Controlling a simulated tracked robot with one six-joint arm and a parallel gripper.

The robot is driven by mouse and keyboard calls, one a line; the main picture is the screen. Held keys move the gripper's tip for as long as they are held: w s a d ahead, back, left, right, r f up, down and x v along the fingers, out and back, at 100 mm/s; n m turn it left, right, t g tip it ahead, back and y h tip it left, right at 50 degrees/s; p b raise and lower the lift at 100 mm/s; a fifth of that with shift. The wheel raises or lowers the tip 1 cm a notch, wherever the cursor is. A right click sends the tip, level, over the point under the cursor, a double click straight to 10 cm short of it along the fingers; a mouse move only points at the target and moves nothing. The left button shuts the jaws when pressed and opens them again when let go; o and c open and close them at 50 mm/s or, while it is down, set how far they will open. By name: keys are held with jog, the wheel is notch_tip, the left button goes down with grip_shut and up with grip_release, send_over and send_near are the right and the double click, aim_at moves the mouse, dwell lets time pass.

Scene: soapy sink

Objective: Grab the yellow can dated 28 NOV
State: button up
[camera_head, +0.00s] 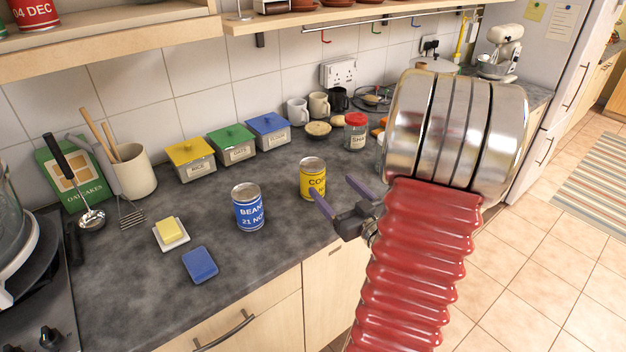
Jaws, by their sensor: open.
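A yellow can (312,175) stands upright on the dark grey worktop, near its front edge. Its label begins with "CO"; the rest of the label is partly hidden by one of my fingers, and I cannot read a date on it. My gripper (338,195) has two purple fingers spread apart with nothing between them. It is just to the right of and in front of the yellow can. The left finger overlaps the can's lower right side in the picture; I cannot tell whether it touches. A blue can (248,208) marked "BEAN" and "21 NO" stands to the left.
A blue sponge (200,265) and a butter dish (170,232) lie left of the blue can. Yellow, green (232,146) and blue lidded tins stand behind, near the wall. A red-lidded jar (355,132) is behind right. Worktop between the cans is clear.

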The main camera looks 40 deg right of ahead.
aim_at(312, 164)
jog(key=x, duration=0.7)
jog(key=shift+w, duration=0.1)
jog(key=shift+x, duration=2.65)
jog(key=shift+d, duration=0.15)
jog(key=shift+c, duration=0.4)
grip_shut()
